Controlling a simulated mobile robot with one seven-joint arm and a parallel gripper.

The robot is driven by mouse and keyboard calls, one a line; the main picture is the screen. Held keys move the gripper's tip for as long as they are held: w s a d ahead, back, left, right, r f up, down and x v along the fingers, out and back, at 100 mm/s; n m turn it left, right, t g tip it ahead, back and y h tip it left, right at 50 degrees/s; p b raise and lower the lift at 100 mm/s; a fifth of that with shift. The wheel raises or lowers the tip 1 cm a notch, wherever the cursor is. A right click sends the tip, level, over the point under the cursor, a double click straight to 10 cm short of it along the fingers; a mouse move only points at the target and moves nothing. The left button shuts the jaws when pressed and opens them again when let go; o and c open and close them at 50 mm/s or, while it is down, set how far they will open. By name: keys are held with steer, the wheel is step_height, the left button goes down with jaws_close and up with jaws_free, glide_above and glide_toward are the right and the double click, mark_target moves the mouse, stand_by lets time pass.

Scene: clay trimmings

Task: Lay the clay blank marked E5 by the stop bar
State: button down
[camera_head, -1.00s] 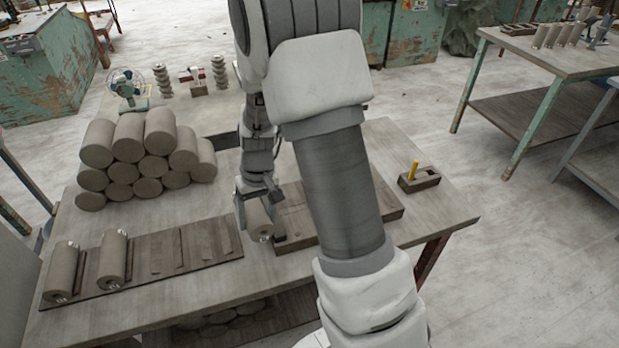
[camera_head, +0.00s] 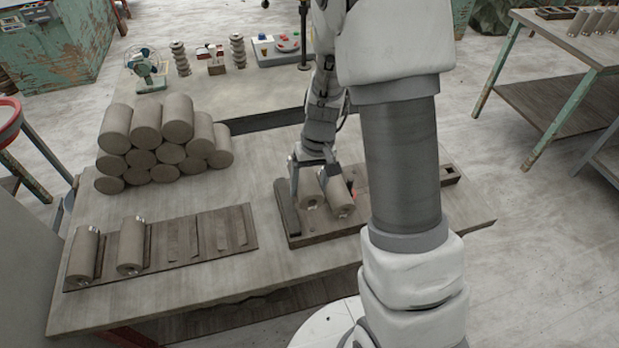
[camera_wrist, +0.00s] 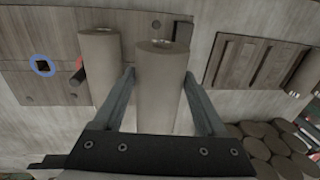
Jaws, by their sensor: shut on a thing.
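My gripper (camera_head: 313,172) is shut on a grey clay blank (camera_head: 309,190), a cylinder, over the wooden board (camera_head: 300,238). The wrist view shows the held blank (camera_wrist: 160,95) between both fingers (camera_wrist: 158,78). A dark raised bar at the board's left end, seemingly the stop bar (camera_head: 287,208), is just left of the held blank; it is partly hidden in the wrist view (camera_wrist: 183,32). A second clay blank (camera_head: 339,197) lies close on the right, also in the wrist view (camera_wrist: 100,70). I cannot read any mark, nor tell whether the held blank touches the board.
A slotted rack (camera_head: 198,240) at left holds two blanks (camera_head: 84,255) (camera_head: 131,246), with free slots to their right. A stack of large clay cylinders (camera_head: 160,140) stands behind. A red piece (camera_wrist: 76,78) and a blue-ringed square hole (camera_wrist: 43,66) are beyond the second blank.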

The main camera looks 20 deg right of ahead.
steer(key=shift+f+b, duration=2.15)
steer(key=shift+f, duration=0.75)
steer(key=shift+f+b, duration=0.45)
steer(key=shift+b, duration=0.05)
jaws_free()
step_height(320, 180, up, 17)
steer(key=d+p, duration=0.2)
steer(key=shift+d, duration=0.15)
steer(key=shift+r, duration=0.15)
